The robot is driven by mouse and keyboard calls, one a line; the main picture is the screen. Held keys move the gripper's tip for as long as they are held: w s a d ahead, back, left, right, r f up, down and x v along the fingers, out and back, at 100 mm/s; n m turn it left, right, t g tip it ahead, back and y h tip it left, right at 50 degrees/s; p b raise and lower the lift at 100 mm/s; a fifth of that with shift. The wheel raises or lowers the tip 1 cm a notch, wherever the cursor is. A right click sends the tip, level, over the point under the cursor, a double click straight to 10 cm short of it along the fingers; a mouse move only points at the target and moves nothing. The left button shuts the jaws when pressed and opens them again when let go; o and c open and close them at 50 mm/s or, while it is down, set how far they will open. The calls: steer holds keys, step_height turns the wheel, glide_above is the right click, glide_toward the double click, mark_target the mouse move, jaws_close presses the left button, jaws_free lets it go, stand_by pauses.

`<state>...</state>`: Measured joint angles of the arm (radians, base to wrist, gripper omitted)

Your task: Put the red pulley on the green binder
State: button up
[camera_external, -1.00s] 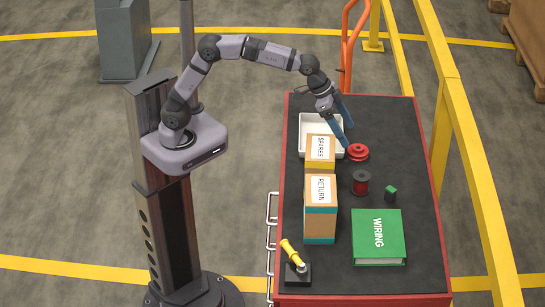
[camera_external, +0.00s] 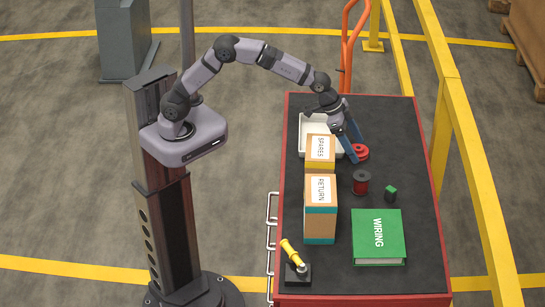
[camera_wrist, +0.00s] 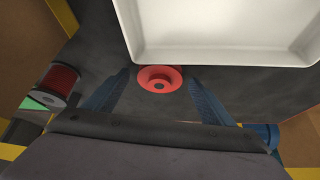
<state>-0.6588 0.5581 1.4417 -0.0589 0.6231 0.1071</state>
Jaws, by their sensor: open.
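The red pulley (camera_external: 361,152) lies on the dark cart top, right of the white tray. In the wrist view the red pulley (camera_wrist: 160,79) shows as a flanged disc with a dark centre hole, between and slightly beyond my fingertips. My gripper (camera_external: 355,150) is open and empty, its blue fingers low and right beside the pulley in the external view. In the wrist view my gripper (camera_wrist: 159,80) has its fingers spread to either side of the pulley. The green binder (camera_external: 378,238), marked WIRING, lies flat near the cart's front right, with nothing on it.
A white tray (camera_external: 307,125) stands behind two cardboard boxes, SPARES (camera_external: 320,165) and RETURN (camera_external: 319,222). A dark-red spool (camera_external: 361,183) and a small green block (camera_external: 390,192) stand between pulley and binder. A yellow-handled item (camera_external: 294,262) is at the front left. The right strip is clear.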

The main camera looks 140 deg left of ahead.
mark_target(355, 147)
steer(key=shift+w+f, duration=0.1)
steer(key=shift+f, duration=0.1)
steer(key=shift+r, duration=0.1)
steer(key=c, duration=1.5)
steer(key=shift+r, duration=0.15)
step_height(355, 147, up, 18)
steer(key=b, duration=0.1)
